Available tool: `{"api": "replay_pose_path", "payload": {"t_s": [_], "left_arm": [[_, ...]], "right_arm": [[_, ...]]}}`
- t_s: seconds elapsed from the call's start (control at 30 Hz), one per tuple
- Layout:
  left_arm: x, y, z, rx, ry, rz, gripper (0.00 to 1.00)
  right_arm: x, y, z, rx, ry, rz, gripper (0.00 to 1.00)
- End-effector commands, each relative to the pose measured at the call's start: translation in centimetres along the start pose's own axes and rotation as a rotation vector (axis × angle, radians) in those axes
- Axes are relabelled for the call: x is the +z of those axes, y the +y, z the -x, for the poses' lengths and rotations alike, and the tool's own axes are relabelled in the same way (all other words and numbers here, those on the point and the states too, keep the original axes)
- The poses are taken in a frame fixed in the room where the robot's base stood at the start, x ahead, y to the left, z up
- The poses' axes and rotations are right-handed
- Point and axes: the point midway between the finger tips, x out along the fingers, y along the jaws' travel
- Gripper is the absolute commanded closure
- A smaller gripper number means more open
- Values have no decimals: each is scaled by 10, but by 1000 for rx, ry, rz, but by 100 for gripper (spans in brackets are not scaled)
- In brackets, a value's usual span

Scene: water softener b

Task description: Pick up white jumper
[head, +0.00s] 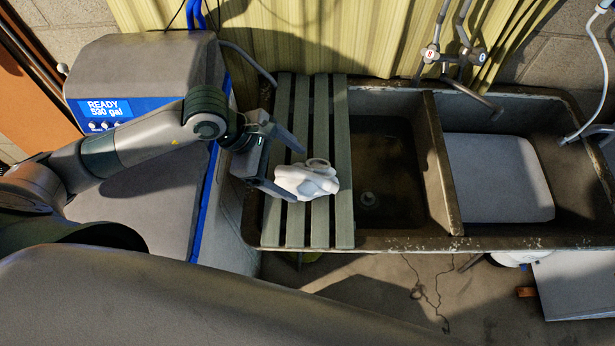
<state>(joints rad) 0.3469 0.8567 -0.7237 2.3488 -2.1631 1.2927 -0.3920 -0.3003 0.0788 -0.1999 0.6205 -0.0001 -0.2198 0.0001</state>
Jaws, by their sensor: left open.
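A crumpled white piece (306,181), which looks like the white jumper, lies on the grey-green slatted board (343,215) at the left of the sink. A ring-like loop shows at its top edge. My left gripper (297,173) is open just left of the white piece, with one finger behind it and one at its near left side. I cannot tell whether the fingers touch it. My right gripper is not in view.
The water softener (150,75) with a lit display stands left of the sink. The double sink (447,190) has an empty left basin and a pale block (498,178) in the right one. A tap (460,60) stands at the back.

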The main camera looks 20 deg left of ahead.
Motion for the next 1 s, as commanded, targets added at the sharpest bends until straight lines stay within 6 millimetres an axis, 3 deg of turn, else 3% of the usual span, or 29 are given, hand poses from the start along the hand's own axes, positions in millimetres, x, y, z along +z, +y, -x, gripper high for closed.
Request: {"api": "replay_pose_path", "payload": {"t_s": [0.2, 0.43, 0.93, 1.0], "left_arm": [[4, -1, -19, -3, 0, 3, 19], [2, -1, -43, -2, 0, 2, 19], [1, -1, -45, -1, 1, 0, 19], [1, -1, -45, -1, 1, 0, 35]], "right_arm": [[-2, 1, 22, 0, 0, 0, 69], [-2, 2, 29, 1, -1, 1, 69], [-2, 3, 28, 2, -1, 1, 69], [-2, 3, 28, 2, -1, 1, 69]]}}
